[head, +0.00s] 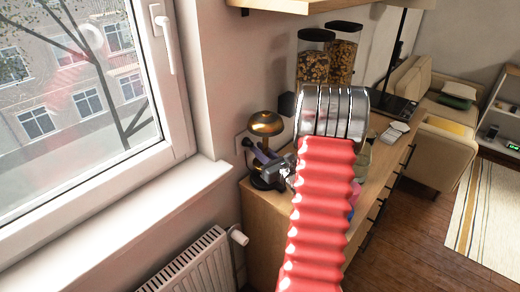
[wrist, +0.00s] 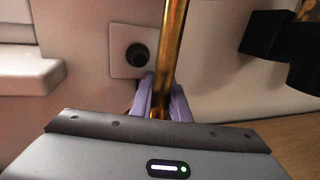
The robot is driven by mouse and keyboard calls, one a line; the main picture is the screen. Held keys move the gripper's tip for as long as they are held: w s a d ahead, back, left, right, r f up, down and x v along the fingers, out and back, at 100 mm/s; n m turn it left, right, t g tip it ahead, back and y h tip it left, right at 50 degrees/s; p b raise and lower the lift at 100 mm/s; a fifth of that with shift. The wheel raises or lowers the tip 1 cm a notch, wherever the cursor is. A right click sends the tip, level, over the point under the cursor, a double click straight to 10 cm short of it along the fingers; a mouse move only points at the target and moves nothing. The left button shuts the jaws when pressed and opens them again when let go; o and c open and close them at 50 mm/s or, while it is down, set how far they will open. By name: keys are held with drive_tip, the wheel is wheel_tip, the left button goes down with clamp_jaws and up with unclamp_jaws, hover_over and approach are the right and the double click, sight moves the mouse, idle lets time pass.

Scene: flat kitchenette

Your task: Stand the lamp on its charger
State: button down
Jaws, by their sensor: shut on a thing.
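The lamp (head: 265,123) has a gold dome shade and stands roughly upright at the left end of the wooden counter, by the wall. Its gold stem (wrist: 171,50) runs up the middle of the wrist view. My gripper (head: 264,155) has lilac fingers, which also show in the wrist view (wrist: 163,103), shut around the stem below the shade. A dark round base (head: 260,183) shows low under my gripper, partly covered by it. I cannot tell whether this is the lamp's foot, the charger, or both together.
A wall plate with a black round plug (wrist: 137,55) is close behind the stem. A black box (wrist: 266,35) is on the wall to the right. Food jars (head: 341,52) stand farther along the counter (head: 262,212). The window sill (head: 120,205) and radiator (head: 195,265) are left.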

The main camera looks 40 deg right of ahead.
drive_tip(key=shift+f, duration=2.55)
drive_tip(key=shift+f, duration=0.5)
drive_tip(key=c, duration=2)
unclamp_jaws()
drive_tip(key=shift+s, duration=0.1)
drive_tip(key=shift+f, duration=0.15)
drive_tip(key=shift+s, duration=0.1)
